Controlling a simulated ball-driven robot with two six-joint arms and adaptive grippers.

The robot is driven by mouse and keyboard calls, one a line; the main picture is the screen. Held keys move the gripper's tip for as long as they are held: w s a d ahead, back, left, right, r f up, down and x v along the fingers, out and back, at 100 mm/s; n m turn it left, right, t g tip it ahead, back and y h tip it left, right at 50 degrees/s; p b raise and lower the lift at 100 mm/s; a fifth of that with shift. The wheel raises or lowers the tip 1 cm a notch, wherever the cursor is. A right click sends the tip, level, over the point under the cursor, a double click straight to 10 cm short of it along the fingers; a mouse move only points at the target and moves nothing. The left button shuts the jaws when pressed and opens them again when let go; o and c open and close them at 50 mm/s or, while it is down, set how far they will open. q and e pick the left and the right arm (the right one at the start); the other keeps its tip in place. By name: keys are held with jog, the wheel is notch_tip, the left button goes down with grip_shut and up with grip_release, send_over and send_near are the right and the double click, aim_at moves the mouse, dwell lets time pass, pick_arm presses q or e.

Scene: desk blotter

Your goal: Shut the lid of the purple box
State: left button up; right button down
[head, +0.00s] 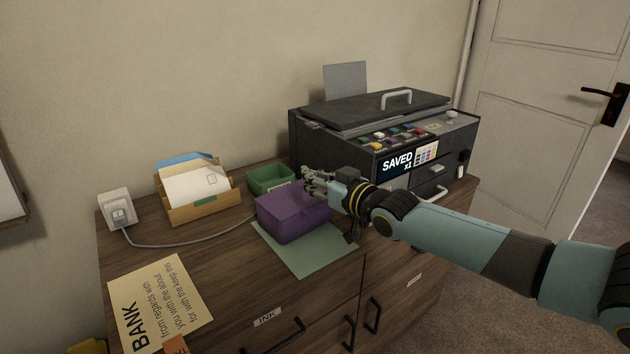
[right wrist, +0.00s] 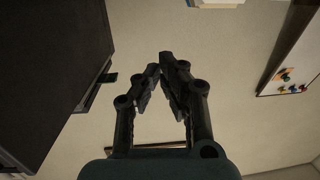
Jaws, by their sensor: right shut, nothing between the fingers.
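The purple box (head: 288,219) stands on the green blotter (head: 318,254) on the wooden cabinet top. Its lid looks down over the body; whether it is fully flush is hard to tell at this size. My right gripper (head: 309,179) is just above the box's back right part, in front of the printer. Its fingers are shut and hold nothing; the fingertips come together in the right wrist view (right wrist: 161,70). I cannot tell whether the gripper touches the lid. The box's back right corner is partly hidden by the gripper. My left gripper is not in view.
A green tray (head: 270,177) stands behind the box. A dark printer (head: 340,150) stands at the back right. A letter holder (head: 204,213) with envelopes and a white plug block with a grey cable (head: 190,245) are on the left. A card (head: 160,303) lies at the front left.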

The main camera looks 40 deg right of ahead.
jog(key=shift+t, duration=0.4)
jog(key=shift+s+f+b, duration=0.35)
jog(key=shift+s+f, duration=0.05)
jog(key=shift+f, duration=0.6)
jog(key=shift+s+f+b, duration=0.4)
jog(key=shift+f, duration=0.55)
jog(key=shift+s+f+b, duration=0.35)
jog(key=shift+s+f, duration=0.05)
jog(key=shift+f, duration=0.6)
jog(key=shift+s+f, duration=0.1)
jog(key=shift+f, duration=0.1)
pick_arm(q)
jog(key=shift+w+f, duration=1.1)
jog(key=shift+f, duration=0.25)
pick_arm(e)
jog(key=shift+s+f, duration=0.15)
jog(key=shift+f, duration=0.1)
